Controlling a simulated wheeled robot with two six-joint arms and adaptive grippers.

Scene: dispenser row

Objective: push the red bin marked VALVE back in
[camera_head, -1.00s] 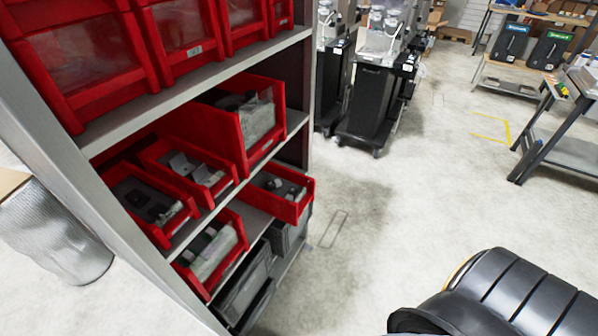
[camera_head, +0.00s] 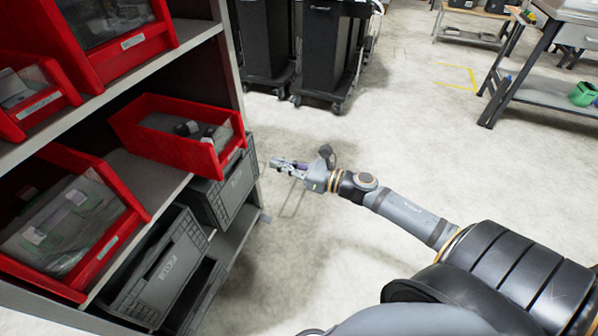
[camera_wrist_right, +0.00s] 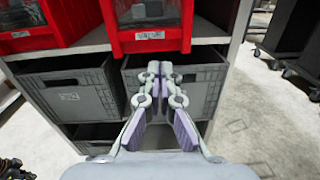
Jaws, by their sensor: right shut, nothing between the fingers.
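A red bin (camera_head: 165,146) sits at the right end of the middle shelf and sticks out past its front edge, with dark parts inside. Its label is too small to read in these views. In the right wrist view its red front (camera_wrist_right: 122,42) with a white label shows just above the fingers. My right gripper (camera_head: 275,163) is shut and empty, out in front of the shelf, to the right of the bin and apart from it in the head view. In the right wrist view the fingertips (camera_wrist_right: 153,68) point towards the shelf, below the bin's front. My left gripper is out of view.
Another red bin (camera_head: 110,238) stands left on the same shelf. Grey crates (camera_head: 165,270) (camera_head: 235,187) sit below. A shelf post (camera_head: 232,70) stands behind the bin's right side. Black carts (camera_head: 325,50) stand behind. The floor around my right arm is clear.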

